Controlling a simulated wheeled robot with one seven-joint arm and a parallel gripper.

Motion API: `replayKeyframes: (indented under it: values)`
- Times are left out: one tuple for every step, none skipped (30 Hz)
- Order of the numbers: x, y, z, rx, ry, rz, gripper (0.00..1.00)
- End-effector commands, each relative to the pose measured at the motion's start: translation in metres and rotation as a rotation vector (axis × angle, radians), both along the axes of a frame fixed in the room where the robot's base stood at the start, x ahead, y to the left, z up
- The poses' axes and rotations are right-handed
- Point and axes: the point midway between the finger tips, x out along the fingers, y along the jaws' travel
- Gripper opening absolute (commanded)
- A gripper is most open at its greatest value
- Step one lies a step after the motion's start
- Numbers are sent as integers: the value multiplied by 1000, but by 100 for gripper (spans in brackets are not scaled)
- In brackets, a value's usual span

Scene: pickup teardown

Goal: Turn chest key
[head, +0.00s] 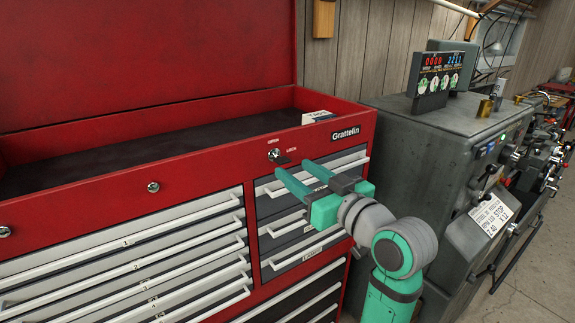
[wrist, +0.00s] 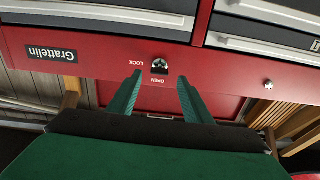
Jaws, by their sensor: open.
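The chest key (head: 277,155) sits in a round lock on the red front rim of the tool chest (head: 200,174), under the small lock labels. In the wrist view the key and lock (wrist: 159,66) lie between and beyond my fingertips, beside the words OPEN and LOCK. My gripper (head: 291,169) is open and empty, with its green fingers pointing at the lock from the front right. In the wrist view my gripper (wrist: 159,80) has its two fingers spread to either side of the key. I cannot tell whether either finger touches the key.
The chest lid (head: 140,55) stands raised behind an open, dark top tray. Closed drawers (head: 150,250) with white handles fill the front. Another round lock (head: 153,187) is further left. A grey machine (head: 440,130) with a digital display stands close on the right.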

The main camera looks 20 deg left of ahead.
Motion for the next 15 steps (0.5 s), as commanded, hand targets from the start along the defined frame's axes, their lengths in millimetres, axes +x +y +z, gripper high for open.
replayKeyframes:
  values:
    - [-5, -8, 0, -1, -1, -3, 45]
    - [-9, -12, 0, -1, -1, -3, 45]
    - [-12, -17, -1, -1, 0, -4, 45]
    - [-15, -20, -1, -1, -1, -3, 45]
    - [-17, -23, 0, -1, -1, -2, 45]
    - [-20, -26, -1, -1, 0, -2, 45]
    - [-22, -29, -1, -1, 0, -2, 45]
    - [-23, -31, -1, -1, 1, -3, 45]
    - [-25, -33, -1, -1, 1, -2, 45]
    - [-26, -34, -1, -1, 1, -2, 45]
    - [-27, -34, -1, -1, 1, -1, 45]
    - [-27, -35, -1, -1, 1, -1, 45]
    - [-28, -35, -1, -1, 1, 0, 45]
    - [-28, -36, -1, -1, 1, 0, 45]
    - [-28, -36, 0, -1, 1, 0, 45]
